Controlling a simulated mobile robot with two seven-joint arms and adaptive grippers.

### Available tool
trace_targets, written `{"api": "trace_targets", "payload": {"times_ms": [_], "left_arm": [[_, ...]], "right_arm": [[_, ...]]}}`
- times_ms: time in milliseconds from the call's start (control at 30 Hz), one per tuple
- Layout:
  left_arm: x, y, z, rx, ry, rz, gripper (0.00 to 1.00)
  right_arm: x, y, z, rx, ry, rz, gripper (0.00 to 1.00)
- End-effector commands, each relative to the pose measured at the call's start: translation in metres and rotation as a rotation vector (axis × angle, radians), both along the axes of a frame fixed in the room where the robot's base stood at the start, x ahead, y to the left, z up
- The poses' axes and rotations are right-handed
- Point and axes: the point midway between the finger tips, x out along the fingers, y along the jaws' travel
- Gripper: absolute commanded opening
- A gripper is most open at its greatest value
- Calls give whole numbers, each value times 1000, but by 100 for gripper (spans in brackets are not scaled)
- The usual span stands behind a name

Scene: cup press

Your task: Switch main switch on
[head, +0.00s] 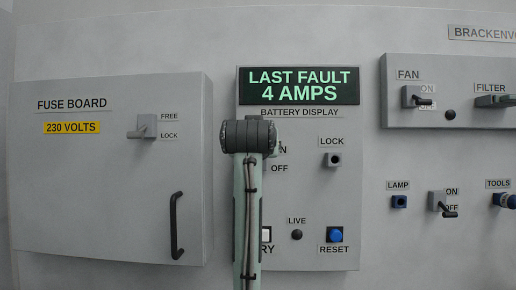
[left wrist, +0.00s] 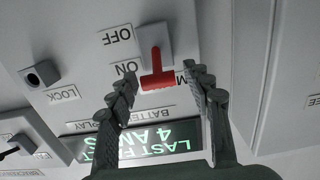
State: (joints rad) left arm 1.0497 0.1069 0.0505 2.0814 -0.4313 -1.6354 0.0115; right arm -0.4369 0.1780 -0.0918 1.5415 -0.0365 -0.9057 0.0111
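The main switch (left wrist: 157,70) is a red T-shaped lever on a pale plate in the left wrist view, where the panel appears upside down. The OFF label is above and the ON label below, beside it. The lever's crossbar points down toward the ON side in that view, but I cannot tell its setting from this angle. My left gripper (left wrist: 160,75) is open, with its fingers apart on either side of the crossbar; I see no clear contact. In the head view my left wrist hides the switch. My right gripper is in neither view.
The battery display (head: 299,86) above the switch reads "LAST FAULT 4 AMPS". The lock knob (head: 332,160), live lamp (head: 297,235) and blue reset button (head: 335,234) share its panel. The protruding fuse board (head: 100,210) is to the left, the fan switch (head: 416,98) to the right.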

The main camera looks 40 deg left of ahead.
Motion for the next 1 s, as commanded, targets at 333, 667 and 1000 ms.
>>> {"api": "trace_targets", "payload": {"times_ms": [333, 667, 1000], "left_arm": [[-9, -6, 1, 2, -3, -1, 50], [-66, -41, 6, -1, -6, -3, 50], [-101, -62, 8, 0, -1, 0, 50]], "right_arm": [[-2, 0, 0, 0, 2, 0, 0], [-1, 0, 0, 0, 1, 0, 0], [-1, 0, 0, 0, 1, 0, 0]]}}
